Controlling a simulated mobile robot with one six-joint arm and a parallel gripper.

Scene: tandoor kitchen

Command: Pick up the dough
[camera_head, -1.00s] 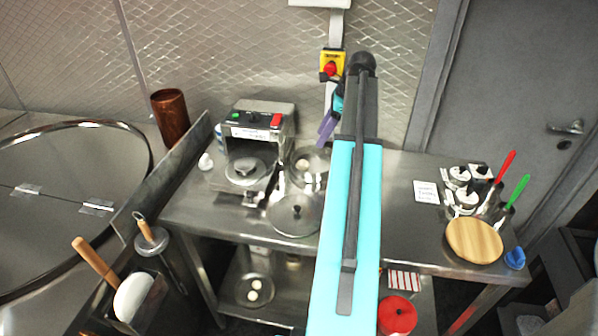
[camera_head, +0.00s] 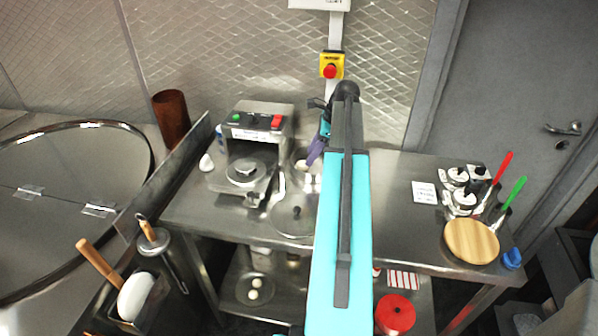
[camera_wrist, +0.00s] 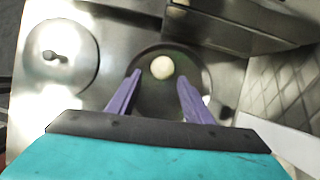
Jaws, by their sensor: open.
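The dough is a pale round ball (camera_wrist: 162,67) on a dark round plate (camera_wrist: 205,83) in the wrist view. In the head view, the dough (camera_head: 302,166) shows only in part behind my gripper. My gripper (camera_wrist: 158,85) has two purple fingers, open and spread apart. The ball shows between the fingertips and slightly past them, and nothing is held. In the head view my gripper (camera_head: 312,158) is over the plate at the back of the steel table. I cannot tell the height of the fingertips above the dough.
A press machine (camera_head: 250,150) stands left of the plate. A lidded pan (camera_head: 293,215) lies in front. A wooden board (camera_head: 471,242) and seasoning pots (camera_head: 463,200) are at the right. Two pale balls (camera_head: 253,288) sit on the lower shelf. The table's middle right is clear.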

